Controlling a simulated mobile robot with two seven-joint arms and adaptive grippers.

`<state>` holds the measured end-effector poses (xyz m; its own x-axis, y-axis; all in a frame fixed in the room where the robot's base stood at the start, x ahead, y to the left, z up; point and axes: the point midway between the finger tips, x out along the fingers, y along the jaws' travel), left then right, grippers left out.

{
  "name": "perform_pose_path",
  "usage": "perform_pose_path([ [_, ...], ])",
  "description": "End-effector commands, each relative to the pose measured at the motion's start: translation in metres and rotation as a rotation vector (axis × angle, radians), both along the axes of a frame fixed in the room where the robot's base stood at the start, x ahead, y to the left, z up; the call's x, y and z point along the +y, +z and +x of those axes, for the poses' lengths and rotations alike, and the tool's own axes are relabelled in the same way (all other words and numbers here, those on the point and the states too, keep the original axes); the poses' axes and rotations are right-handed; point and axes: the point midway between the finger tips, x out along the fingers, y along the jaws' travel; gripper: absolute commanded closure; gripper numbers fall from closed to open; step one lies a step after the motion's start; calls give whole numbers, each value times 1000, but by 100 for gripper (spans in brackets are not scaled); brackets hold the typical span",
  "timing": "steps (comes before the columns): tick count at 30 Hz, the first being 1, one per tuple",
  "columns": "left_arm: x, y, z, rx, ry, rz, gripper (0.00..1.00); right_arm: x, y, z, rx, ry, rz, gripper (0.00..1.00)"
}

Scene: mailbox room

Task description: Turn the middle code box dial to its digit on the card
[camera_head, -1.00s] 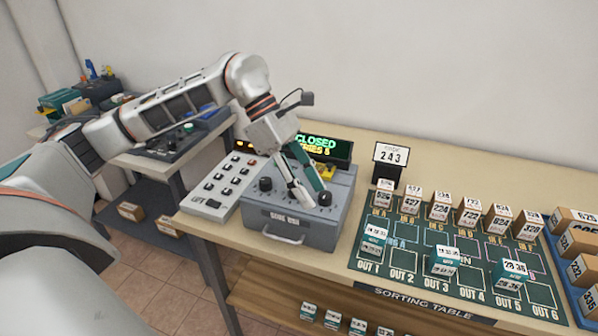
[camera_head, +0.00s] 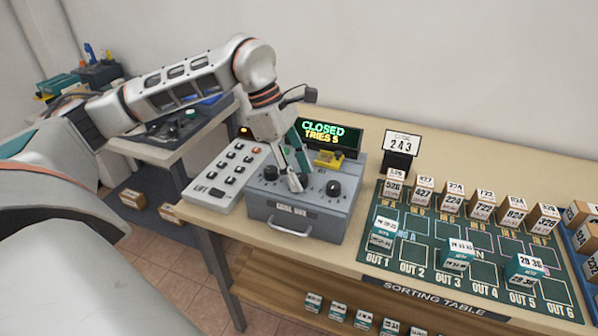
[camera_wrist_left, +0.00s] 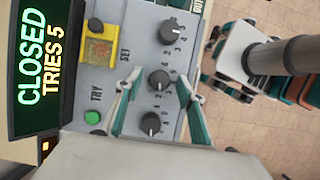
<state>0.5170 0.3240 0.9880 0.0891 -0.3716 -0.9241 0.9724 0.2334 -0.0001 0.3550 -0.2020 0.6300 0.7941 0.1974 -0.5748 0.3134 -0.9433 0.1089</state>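The grey code box (camera_head: 300,215) stands on the table with three black dials in a row: left dial (camera_head: 270,173), middle dial (camera_wrist_left: 159,80) and right dial (camera_head: 333,187). In the head view my left gripper (camera_head: 297,183) reaches down over the middle dial and mostly hides it. In the left wrist view its open fingers (camera_wrist_left: 159,84) stand on either side of the middle dial, with gaps visible. The digit under the middle dial's pointer is too small to read. The code card (camera_head: 401,143) reads 243. My right gripper is out of view.
The display (camera_head: 330,133) behind the box reads CLOSED, TRIES 5. A green button (camera_wrist_left: 92,117) and yellow piece (camera_head: 328,159) are on the box top. A keypad panel (camera_head: 227,176) stands close left. The sorting mat (camera_head: 420,232) with small boxes lies right.

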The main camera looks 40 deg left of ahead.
Motion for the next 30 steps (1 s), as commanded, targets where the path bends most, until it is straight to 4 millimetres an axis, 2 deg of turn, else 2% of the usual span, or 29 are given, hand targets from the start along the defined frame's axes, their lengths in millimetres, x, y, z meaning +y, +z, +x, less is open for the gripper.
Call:
perform_pose_path([
  [8,-1,-2,0,0,0,-1,61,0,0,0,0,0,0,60],
  [9,-1,-2,0,0,0,-1,66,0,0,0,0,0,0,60],
  [13,-1,-2,0,0,0,-1,99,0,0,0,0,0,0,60],
  [23,-1,-2,0,0,22,-1,99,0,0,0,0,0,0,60],
  [30,-1,-2,-1,-1,131,0,99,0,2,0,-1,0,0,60],
])
